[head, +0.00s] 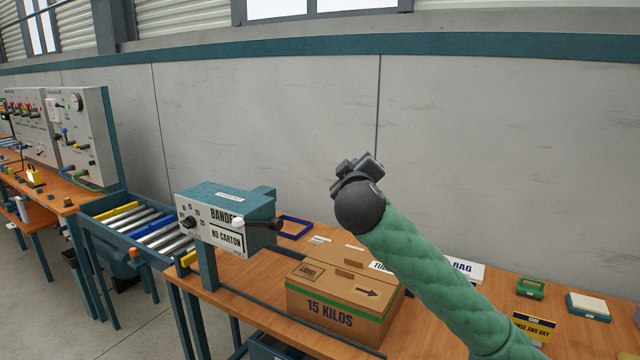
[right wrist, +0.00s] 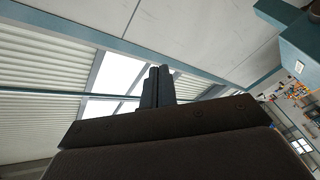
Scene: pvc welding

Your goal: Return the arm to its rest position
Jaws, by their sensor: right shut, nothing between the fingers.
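My right arm, in a green quilted sleeve, comes in from the lower right of the head view and reaches up in front of the grey wall. My right gripper (head: 358,170) is at its upper end, raised above the bench and clear of everything on it. In the right wrist view its fingers (right wrist: 158,86) are together with nothing between them, against the wall and windows. My left gripper is in neither view.
Below the arm, a wooden bench (head: 240,304) holds a cardboard box (head: 340,299) marked 15 KILOS, a bander machine (head: 228,215), a green pad (head: 530,288) and signs. A roller conveyor (head: 150,232) and another bench with control panels (head: 85,130) stand left. The air around the gripper is free.

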